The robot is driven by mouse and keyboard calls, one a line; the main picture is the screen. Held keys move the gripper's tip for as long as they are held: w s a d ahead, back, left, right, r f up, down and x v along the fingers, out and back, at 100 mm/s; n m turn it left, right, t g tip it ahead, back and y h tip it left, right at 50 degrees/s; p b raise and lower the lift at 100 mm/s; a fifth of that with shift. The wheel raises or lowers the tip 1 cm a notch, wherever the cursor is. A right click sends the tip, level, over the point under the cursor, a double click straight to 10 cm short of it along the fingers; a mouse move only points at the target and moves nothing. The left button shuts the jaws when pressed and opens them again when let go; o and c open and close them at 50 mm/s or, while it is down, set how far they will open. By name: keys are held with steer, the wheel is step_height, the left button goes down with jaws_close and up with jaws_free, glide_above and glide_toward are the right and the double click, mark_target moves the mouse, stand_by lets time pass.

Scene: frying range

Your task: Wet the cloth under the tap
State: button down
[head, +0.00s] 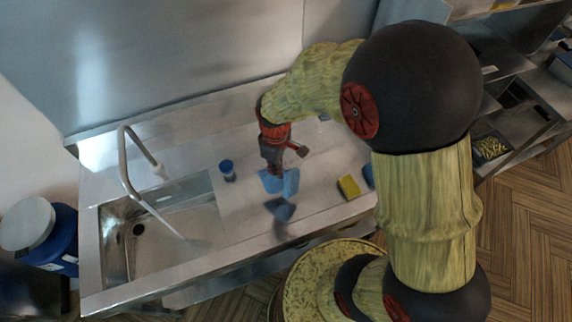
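My gripper (276,172) points down over the steel counter, right of the sink. It appears shut on a blue cloth (290,184), whose flaps hang on both sides of the fingertips. A dark patch like a shadow lies on the counter below the cloth, apart from it, so the cloth appears raised. The tap (127,175) is a bent grey pipe at the left, and its spout reaches over the sink (203,224). The drain shows at the basin's left. I cannot tell whether water runs.
A small blue-capped jar (227,172) stands between the sink and my gripper. A yellow sponge (348,187) lies right of the cloth, with a blue item (369,175) beside it. A blue bucket (62,238) stands left of the sink. A steel wall rises behind the counter.

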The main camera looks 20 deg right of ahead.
steer(key=s+a+f+b, duration=0.15)
steer(key=a+f, duration=0.25)
steer(key=a, duration=1.4)
steer(key=a+f+b, duration=0.3)
steer(key=a, duration=1.4)
steer(key=w+a+r, duration=0.1)
steer(key=w+a, duration=0.3)
steer(key=a, duration=0.1)
steer(key=shift+r, duration=0.3)
steer(key=shift+w, duration=0.1)
steer(key=shift+d, duration=0.1)
steer(key=s+d+f, duration=0.1)
steer(key=s+d, duration=0.4)
steer(key=shift+s+d+f, duration=0.15)
steer(key=shift+s+f, duration=0.05)
steer(key=shift+f, duration=0.15)
stand_by(0.7)
